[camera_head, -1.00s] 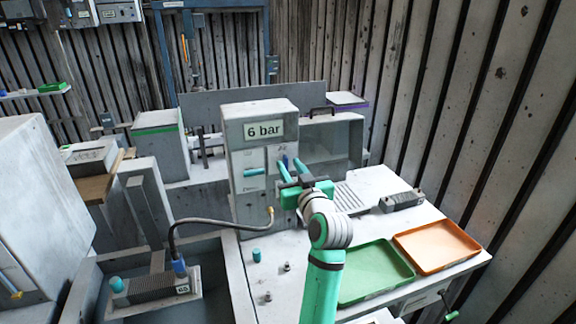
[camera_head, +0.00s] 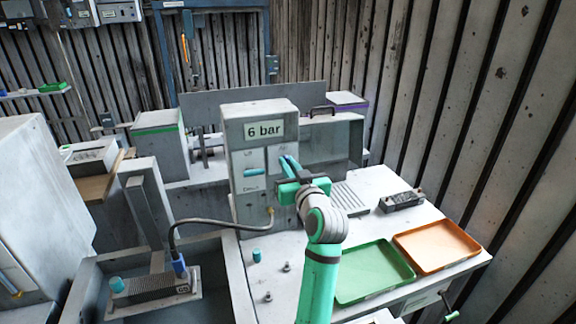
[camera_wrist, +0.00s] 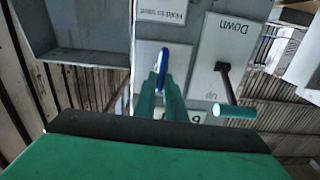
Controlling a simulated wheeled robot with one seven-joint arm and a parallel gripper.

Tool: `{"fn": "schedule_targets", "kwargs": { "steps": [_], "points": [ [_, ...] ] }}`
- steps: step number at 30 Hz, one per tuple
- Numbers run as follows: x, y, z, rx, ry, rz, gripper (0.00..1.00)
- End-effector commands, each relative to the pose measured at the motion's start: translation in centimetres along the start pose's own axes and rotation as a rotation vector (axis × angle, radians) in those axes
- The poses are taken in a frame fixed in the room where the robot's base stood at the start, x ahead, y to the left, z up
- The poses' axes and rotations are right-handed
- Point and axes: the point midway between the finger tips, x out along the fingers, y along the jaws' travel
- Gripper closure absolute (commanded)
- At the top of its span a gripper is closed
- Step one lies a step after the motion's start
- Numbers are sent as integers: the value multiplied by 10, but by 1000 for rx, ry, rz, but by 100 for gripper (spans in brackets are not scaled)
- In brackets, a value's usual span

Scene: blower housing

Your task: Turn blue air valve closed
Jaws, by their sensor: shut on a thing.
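The blue air valve handle (camera_wrist: 162,58) sits on a pale panel of the grey unit marked "6 bar" (camera_head: 237,150). In the wrist view it stands upright in the picture, between the tips of my gripper's teal fingers (camera_wrist: 160,82). In the head view my gripper (camera_head: 289,162) reaches the front of the unit, and its fingers mostly hide the valve. The fingers are shut on the valve handle.
A lever with a teal grip (camera_wrist: 235,110) projects beside the valve, on a panel marked "Down" and "Up". A green tray (camera_head: 375,272), an orange tray (camera_head: 436,246) and a dark grey block (camera_head: 401,200) lie on the bench. A black hose (camera_head: 215,222) runs at left.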

Motion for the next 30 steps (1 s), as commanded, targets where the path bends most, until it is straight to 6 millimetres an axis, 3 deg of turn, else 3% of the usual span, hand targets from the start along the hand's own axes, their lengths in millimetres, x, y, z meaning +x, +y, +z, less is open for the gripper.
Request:
{"fn": "schedule_targets", "kwargs": {
  "steps": [11, 30],
  "points": [
    [0, 3, 1, 234, -1, -1, 100],
    [0, 12, 7, 843, -4, -1, 100]
  ]
}}
